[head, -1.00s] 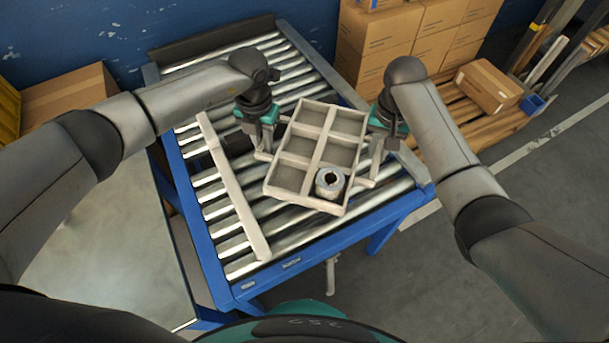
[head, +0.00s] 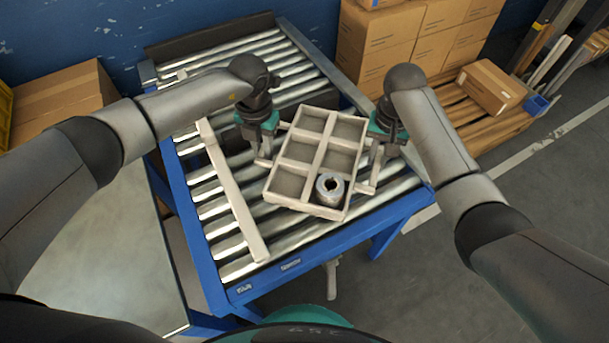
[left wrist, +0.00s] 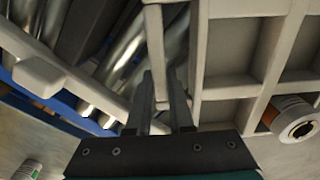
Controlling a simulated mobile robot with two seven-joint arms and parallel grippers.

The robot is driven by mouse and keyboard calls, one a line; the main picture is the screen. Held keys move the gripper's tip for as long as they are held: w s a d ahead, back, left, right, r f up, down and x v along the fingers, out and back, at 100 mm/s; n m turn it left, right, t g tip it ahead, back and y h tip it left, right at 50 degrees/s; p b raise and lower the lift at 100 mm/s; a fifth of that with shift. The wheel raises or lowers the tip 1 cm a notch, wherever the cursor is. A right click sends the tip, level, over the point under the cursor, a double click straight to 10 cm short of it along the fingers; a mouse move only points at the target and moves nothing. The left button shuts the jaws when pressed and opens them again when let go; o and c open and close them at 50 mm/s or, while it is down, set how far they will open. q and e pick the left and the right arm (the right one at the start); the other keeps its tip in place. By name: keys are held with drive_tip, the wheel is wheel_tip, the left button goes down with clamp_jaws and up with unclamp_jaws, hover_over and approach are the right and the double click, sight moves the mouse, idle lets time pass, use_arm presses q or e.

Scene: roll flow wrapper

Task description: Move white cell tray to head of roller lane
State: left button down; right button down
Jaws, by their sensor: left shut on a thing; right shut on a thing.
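The white cell tray (head: 322,140) has six compartments and lies at a slant over the near right part of the roller lane (head: 290,233). I cannot tell whether it touches the rollers. My right gripper (head: 367,188) is shut on the tray's right side; the grip is partly hidden.
A pale guide bar (head: 232,195) runs along the lane left of the tray. The lane's far rollers (head: 225,58) are clear, with a dark end stop behind. Stacked cartons (head: 385,45) and a pallet (head: 490,128) stand to the right. A grey table is on the left.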

use_arm(q)
drive_tip(key=shift+a+f+b, duration=0.15)
drive_tip(key=shift+f+b, duration=0.2)
drive_tip(key=shift+f, duration=0.1)
use_arm(e)
drive_tip(key=shift+d+f, duration=0.1)
drive_tip(key=shift+f, duration=0.35)
use_arm(q)
drive_tip(key=c, duration=1.2)
unclamp_jaws()
drive_tip(key=shift+f, duration=0.1)
drive_tip(key=shift+c, duration=0.2)
use_arm(e)
drive_tip(key=c, duration=1.2)
unclamp_jaws()
drive_tip(key=shift+c, duration=0.2)
use_arm(q)
drive_tip(key=o, duration=0.4)
use_arm(e)
drive_tip(key=o, duration=0.4)
use_arm(q)
drive_tip(key=shift+o, duration=0.2)
use_arm(e)
drive_tip(key=shift+o, duration=0.2)
wheel_tip(320, 180, up, 11)
drive_tip(key=shift+w+r, duration=0.1)
use_arm(q)
wheel_tip(320, 180, up, 12)
use_arm(e)
drive_tip(key=shift+r, duration=0.4)
